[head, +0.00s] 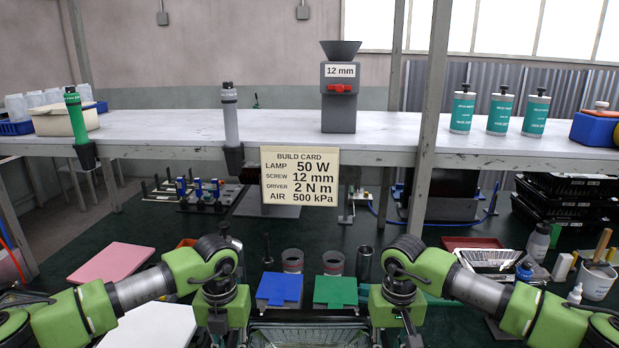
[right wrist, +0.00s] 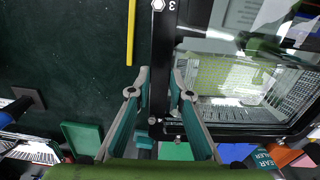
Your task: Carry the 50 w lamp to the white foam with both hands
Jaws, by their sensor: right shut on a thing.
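The floodlight lamp (head: 310,336) shows at the bottom middle of the head view, cut off by the frame edge. In the right wrist view its black frame (right wrist: 162,60), glass front and yellowish LED panel (right wrist: 222,76) fill the right side. My right gripper (right wrist: 160,82) is shut on the frame's edge. My left gripper (head: 216,325) is at the lamp's left side in the head view; its fingertips are hidden, so its grip cannot be told. The white foam (head: 150,328) lies flat at the lower left, partly cut off and beside my left arm.
A pink slab (head: 112,262) lies behind the white foam. A build card (head: 300,176) reading 50 W hangs from the shelf. A silver tray (head: 482,260) is at the right.

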